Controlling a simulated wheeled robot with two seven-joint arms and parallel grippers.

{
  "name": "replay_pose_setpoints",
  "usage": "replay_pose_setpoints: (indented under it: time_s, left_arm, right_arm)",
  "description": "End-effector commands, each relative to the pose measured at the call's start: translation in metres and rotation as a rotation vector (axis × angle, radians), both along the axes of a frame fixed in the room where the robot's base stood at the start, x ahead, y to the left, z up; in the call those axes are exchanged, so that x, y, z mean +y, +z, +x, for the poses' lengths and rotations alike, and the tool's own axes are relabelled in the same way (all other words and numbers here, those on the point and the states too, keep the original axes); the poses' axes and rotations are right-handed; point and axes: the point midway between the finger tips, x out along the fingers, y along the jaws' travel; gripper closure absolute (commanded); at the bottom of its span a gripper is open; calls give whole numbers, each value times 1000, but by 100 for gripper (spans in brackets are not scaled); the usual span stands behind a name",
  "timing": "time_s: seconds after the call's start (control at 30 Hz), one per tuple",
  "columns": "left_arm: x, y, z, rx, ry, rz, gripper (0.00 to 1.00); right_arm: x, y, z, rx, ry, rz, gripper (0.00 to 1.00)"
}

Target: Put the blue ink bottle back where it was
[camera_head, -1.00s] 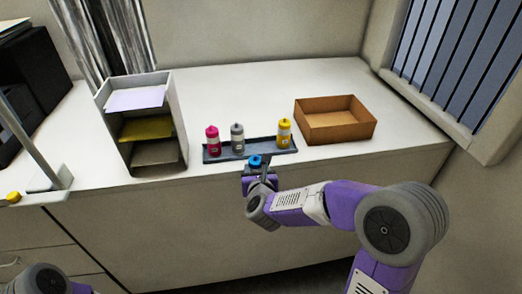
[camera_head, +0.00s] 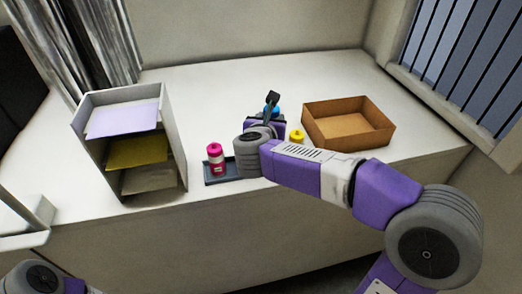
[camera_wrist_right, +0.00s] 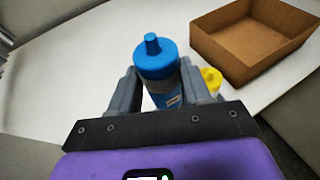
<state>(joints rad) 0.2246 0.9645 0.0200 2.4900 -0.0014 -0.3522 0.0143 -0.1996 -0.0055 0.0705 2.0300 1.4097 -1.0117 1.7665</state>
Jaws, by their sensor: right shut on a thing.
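The dark tray (camera_head: 221,178) lies near the table's front edge, partly hidden by my right arm. The pink bottle (camera_head: 215,160) stands at its left end, and the yellow bottle (camera_head: 296,137) shows behind my arm. The grey bottle is hidden. My left gripper is not in view.
A brown open box (camera_head: 349,126) stands to the right of the tray; it also shows in the wrist view (camera_wrist_right: 250,55). A white shelf unit with paper (camera_head: 125,145) stands at the left. The table (camera_head: 230,85) behind the tray is clear.

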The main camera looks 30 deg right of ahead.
Motion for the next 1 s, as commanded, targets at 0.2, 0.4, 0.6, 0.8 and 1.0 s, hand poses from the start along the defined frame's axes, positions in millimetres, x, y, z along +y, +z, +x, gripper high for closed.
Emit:
replay_pose_setpoints:
  time_s: [0.2, 0.4, 0.6, 0.8, 1.0]
  left_arm:
    - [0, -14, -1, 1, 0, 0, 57]
    - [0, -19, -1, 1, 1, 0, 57]
    - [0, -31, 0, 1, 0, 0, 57]
    - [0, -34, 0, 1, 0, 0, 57]
    - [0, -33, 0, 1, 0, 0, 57]
  right_arm:
    - [0, -37, 0, 4, 0, -2, 96]
    - [0, -56, 0, 4, 0, -1, 96]
    - [0, -90, 0, 4, 0, -2, 96]
    - [0, -101, 0, 1, 2, -1, 96]
    - [0, -100, 0, 1, 0, -1, 96]
